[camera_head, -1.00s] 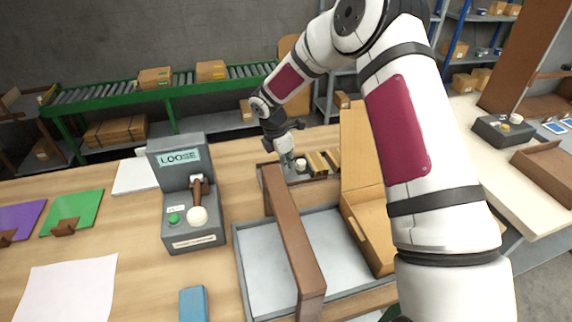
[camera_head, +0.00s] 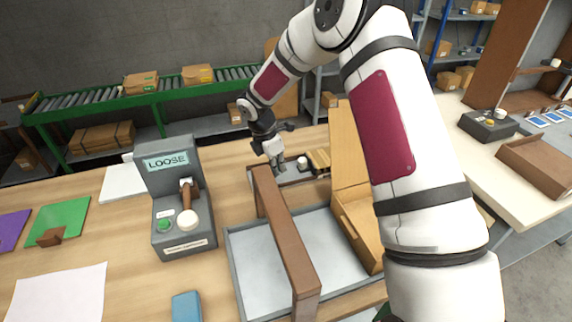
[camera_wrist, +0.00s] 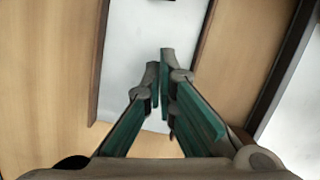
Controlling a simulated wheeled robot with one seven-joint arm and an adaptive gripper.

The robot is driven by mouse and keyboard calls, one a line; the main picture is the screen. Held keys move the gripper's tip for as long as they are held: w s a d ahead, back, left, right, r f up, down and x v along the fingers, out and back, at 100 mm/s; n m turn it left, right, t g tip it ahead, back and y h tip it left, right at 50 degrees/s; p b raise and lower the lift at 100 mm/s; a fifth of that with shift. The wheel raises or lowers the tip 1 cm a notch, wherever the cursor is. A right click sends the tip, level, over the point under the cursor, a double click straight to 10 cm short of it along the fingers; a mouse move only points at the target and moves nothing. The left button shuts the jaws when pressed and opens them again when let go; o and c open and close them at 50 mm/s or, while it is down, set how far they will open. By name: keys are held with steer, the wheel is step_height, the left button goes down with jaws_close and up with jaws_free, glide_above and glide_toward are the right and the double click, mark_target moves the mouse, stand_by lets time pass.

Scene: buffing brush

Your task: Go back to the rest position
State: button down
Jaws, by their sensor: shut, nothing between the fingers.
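My gripper (camera_head: 277,168) is at the far side of the bench, over the left end of a shallow dark-rimmed tray (camera_head: 291,183). Its green-padded fingers (camera_wrist: 162,62) are close together at the tips in the wrist view, with nothing between them. Below them is a pale surface (camera_wrist: 150,30) between brown edges. The tray holds a small white round piece (camera_head: 302,162) and a tan block (camera_head: 319,160), both just right of my gripper. Whether the fingertips touch the tray cannot be told.
A grey tray (camera_head: 250,290) with a brown bar (camera_head: 287,245) across it lies in front. A grey "LOOSE" device (camera_head: 180,235) stands left. A blue block (camera_head: 187,306) lies in front.

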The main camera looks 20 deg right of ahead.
steer(key=s+r+m, duration=0.2)
steer(key=s+r, duration=0.2)
steer(key=r, duration=0.6)
steer(key=s+r+m, duration=0.2)
steer(key=s+r, duration=0.2)
steer(key=r, duration=0.6)
steer(key=s+r+m+t, duration=0.1)
steer(key=s+r+m, duration=0.6)
steer(key=s, duration=0.4)
steer(key=s+r+m+t+y+p, duration=0.1)
steer(key=s+m, duration=0.8)
steer(key=s, duration=1.1)
steer(key=shift+r+m+t+y, duration=0.3)
steer(key=shift+r+t+y, duration=0.25)
steer(key=shift+t+y, duration=0.3)
